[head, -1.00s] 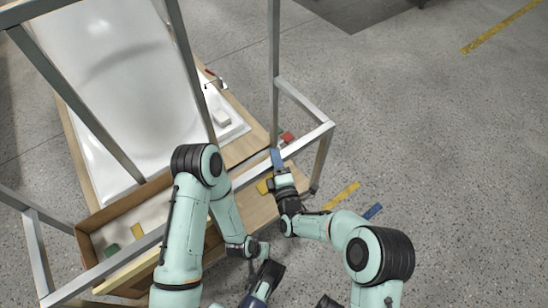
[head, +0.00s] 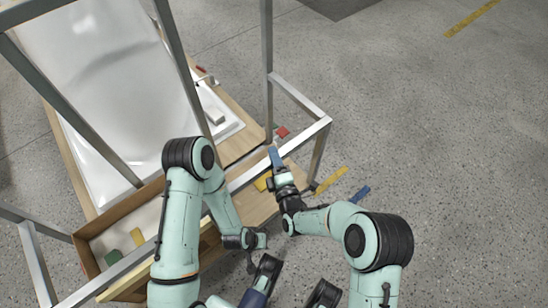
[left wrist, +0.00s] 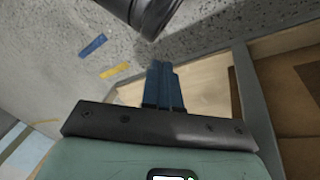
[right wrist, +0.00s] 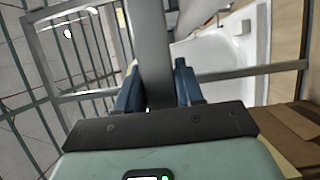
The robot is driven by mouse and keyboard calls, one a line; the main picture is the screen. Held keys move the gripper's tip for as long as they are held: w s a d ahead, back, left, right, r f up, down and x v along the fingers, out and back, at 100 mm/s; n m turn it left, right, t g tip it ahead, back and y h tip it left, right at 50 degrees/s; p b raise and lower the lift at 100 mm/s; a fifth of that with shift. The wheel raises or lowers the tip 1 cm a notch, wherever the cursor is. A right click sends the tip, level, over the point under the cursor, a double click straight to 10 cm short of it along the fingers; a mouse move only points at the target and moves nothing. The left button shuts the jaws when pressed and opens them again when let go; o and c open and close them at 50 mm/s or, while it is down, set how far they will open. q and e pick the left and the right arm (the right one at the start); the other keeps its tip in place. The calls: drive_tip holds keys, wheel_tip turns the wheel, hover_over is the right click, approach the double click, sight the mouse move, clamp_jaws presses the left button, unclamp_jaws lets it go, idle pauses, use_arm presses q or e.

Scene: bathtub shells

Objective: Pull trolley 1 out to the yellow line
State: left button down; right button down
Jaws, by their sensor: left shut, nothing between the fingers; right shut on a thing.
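Trolley 1 is a grey metal frame (head: 252,172) on a wooden base, with a white bathtub shell (head: 115,65) lying in it. My right gripper (head: 275,157) is shut on a grey bar of the frame; in the right wrist view its blue fingers (right wrist: 157,88) stand either side of the bar. My left gripper's blue fingers (left wrist: 163,85) are together and empty, over pale wood. A short yellow line (head: 331,180) lies on the floor just right of the frame's front right leg. A longer yellow line (head: 472,18) lies far off at the upper right.
A blue strip (head: 360,194) lies on the floor beside the short yellow one. A wooden tray (head: 88,245) with small coloured pieces sits at the trolley's front. The speckled floor right of the trolley is clear.

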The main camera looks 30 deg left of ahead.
drive_tip(key=c, duration=0.8)
unclamp_jaws()
use_arm(q)
drive_tip(key=s, duration=0.1)
drive_tip(key=s+d+r+p, duration=0.1)
drive_tip(key=s+r+g+p, duration=0.1)
drive_tip(key=shift+d, duration=0.3)
use_arm(e)
drive_tip(key=v, duration=1.3)
drive_tip(key=shift+s+d, duration=0.15)
drive_tip(key=shift+d, duration=0.05)
